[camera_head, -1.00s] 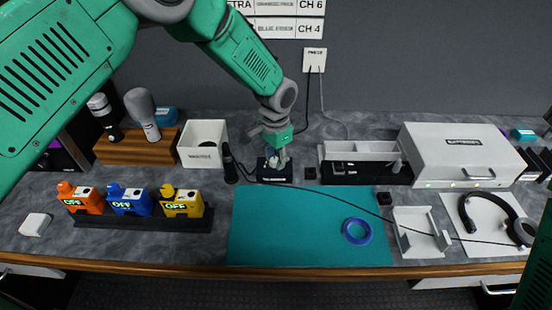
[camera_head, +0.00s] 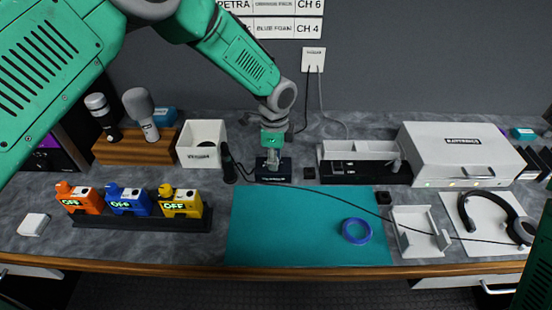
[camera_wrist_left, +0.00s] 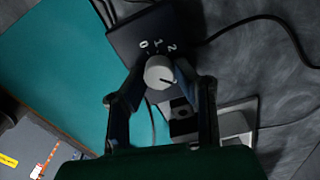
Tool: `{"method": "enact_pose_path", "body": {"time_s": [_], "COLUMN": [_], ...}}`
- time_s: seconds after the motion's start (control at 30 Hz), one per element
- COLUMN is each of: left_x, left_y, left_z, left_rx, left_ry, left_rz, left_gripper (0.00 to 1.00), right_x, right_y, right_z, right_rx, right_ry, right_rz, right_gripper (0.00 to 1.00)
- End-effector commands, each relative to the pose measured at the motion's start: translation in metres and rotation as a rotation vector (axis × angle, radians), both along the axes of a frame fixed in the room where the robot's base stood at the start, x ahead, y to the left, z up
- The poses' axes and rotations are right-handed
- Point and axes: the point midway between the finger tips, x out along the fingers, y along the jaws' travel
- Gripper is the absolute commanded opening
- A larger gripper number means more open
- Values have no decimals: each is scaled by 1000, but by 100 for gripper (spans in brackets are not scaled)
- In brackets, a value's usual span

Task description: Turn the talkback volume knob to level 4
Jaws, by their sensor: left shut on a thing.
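The talkback volume knob (camera_wrist_left: 159,72) is a round light grey dial with a dark pointer line. It sits on a small black box (camera_wrist_left: 126,40) with white numerals 0, 1 and 2 showing; the other numerals are hidden. In the head view the box (camera_head: 272,178) stands at the back edge of the teal mat. My left gripper (camera_wrist_left: 160,85) is shut on the knob, one finger on each side; in the head view it points down over the box (camera_head: 271,162). The pointer line aims to the lower right in the wrist view, away from the visible numerals. My right gripper is not in view.
A white bin (camera_head: 203,133) is behind left, and a black-and-white tray (camera_head: 365,172) is to the right. The mat is mostly clear except for a blue ring (camera_head: 356,231).

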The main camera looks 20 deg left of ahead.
Motion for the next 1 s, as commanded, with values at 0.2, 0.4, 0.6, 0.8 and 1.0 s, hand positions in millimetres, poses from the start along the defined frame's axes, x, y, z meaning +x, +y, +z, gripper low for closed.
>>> {"method": "enact_pose_path", "body": {"time_s": [0.2,0.4,0.6,0.8,1.0], "left_x": [-3,-2,-2,-1,0], "left_y": [3,4,4,5,4], "left_z": [-3,-3,-3,-2,-1], "left_rx": [4,4,4,4,2], "left_ry": [10,9,7,5,2], "left_rz": [-91,-129,-137,-136,-136], "left_gripper": [0,0,0,0,44], "right_x": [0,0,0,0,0], "right_y": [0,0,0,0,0], "right_z": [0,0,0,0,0], "right_rx": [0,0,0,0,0], "right_ry": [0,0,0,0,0], "right_rz": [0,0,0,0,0], "right_gripper": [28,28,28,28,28]}}
